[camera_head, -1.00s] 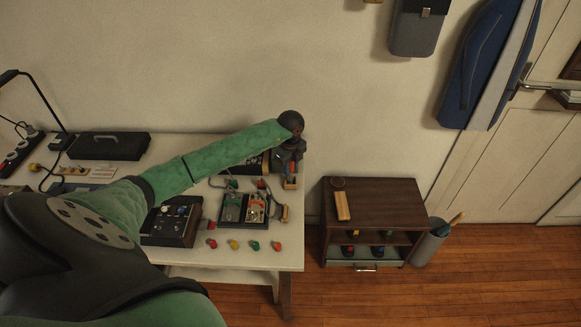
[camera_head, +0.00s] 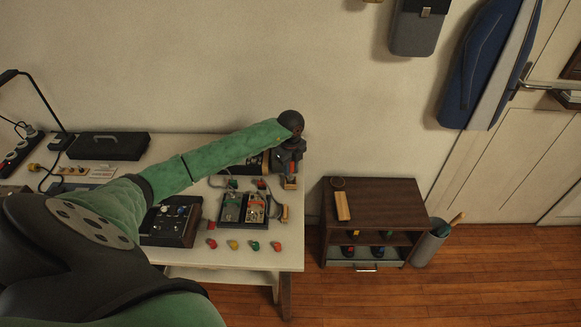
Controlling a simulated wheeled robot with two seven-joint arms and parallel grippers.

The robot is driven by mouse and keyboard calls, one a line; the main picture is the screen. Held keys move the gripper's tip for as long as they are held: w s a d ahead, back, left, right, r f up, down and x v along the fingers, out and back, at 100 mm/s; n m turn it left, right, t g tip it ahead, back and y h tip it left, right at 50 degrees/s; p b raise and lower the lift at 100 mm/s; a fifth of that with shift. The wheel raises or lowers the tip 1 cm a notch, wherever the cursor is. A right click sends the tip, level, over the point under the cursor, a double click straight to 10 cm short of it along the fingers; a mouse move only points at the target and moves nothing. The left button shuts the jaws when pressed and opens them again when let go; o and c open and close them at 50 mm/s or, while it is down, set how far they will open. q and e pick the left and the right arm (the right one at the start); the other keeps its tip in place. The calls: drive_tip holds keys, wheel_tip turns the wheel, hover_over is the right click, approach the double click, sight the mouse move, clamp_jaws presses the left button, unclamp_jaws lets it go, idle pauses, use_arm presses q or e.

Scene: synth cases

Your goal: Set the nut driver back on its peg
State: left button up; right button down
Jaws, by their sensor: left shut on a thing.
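My left arm reaches across the white table (camera_head: 225,254) to its back right corner. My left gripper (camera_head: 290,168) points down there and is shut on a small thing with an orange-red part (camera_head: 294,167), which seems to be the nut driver. The fingers hide most of it. A small light wooden block (camera_head: 290,183) shows right under the gripper, and it may be the peg's holder. The peg itself cannot be made out, nor whether the driver touches the block. My right gripper is not in view.
Two pedal-like boxes (camera_head: 243,208) with cables and a dark box with knobs (camera_head: 172,225) stand near my arm. Several coloured small pieces (camera_head: 254,246) line the front edge. A brown cabinet (camera_head: 385,202) stands to the right, past a gap.

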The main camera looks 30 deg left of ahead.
use_arm(q)
drive_tip(key=shift+f+b, duration=0.65)
drive_tip(key=shift+f, duration=0.35)
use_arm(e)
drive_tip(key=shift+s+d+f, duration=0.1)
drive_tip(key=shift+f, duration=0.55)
use_arm(q)
drive_tip(key=o, duration=1)
drive_tip(key=shift+c, duration=0.2)
wheel_tip(320, 180, up, 6)
drive_tip(key=b, duration=0.2)
drive_tip(key=shift+r+b, duration=0.15)
drive_tip(key=shift+b, duration=0.15)
drive_tip(key=shift+r, duration=0.75)
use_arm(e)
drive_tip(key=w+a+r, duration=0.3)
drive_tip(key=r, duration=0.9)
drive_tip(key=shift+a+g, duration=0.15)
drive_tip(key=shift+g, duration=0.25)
use_arm(q)
drive_tip(key=shift+d, duration=0.1)
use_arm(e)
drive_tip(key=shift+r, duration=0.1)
